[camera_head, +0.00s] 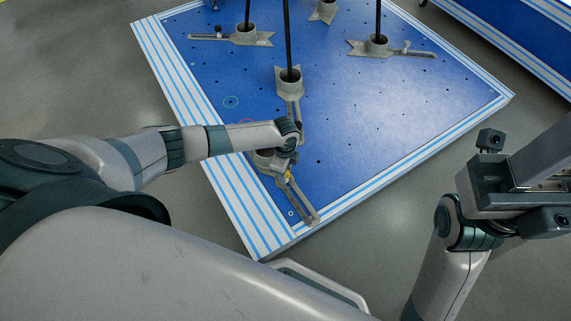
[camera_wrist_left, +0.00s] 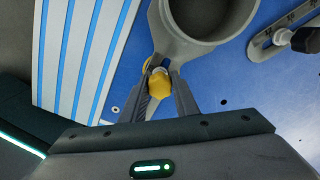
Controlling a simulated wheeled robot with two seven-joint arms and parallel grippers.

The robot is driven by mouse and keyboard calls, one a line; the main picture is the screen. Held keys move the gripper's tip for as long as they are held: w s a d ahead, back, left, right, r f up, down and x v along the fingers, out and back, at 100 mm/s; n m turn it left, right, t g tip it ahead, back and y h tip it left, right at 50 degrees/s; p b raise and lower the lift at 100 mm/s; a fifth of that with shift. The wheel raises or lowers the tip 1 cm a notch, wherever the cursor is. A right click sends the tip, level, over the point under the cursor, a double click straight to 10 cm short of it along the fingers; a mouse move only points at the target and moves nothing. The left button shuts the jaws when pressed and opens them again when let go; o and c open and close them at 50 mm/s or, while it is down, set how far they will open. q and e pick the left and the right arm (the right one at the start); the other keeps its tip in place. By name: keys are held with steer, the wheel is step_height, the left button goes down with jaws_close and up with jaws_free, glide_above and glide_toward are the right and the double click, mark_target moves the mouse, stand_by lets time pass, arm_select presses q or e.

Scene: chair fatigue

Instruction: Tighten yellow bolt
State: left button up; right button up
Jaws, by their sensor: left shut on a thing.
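The yellow bolt (camera_wrist_left: 156,92) sits between the fingers of my left gripper (camera_wrist_left: 160,90) in the left wrist view, beside a grey round cup fixture (camera_wrist_left: 181,42). The fingers are shut on the bolt. In the head view the bolt (camera_head: 289,175) is a small yellow spot below my left wrist, near the front corner of the blue platform (camera_head: 370,120). My left arm hides part of the cup there. My right arm is at the right of the head view, off the platform; its fingertips do not show.
A slotted grey bracket (camera_head: 303,202) extends from the cup toward the platform's front corner. More cup fixtures (camera_head: 289,82) with dark upright rods stand farther back. The platform's right half is mostly bare. Another blue platform (camera_head: 530,30) is at the top right.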

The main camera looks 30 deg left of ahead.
arm_select(q)
steer(key=shift+m, duration=2)
steer(key=m+b, duration=0.1)
steer(key=m, duration=0.3)
steer(key=o, duration=1.1)
steer(key=shift+c, duration=0.2)
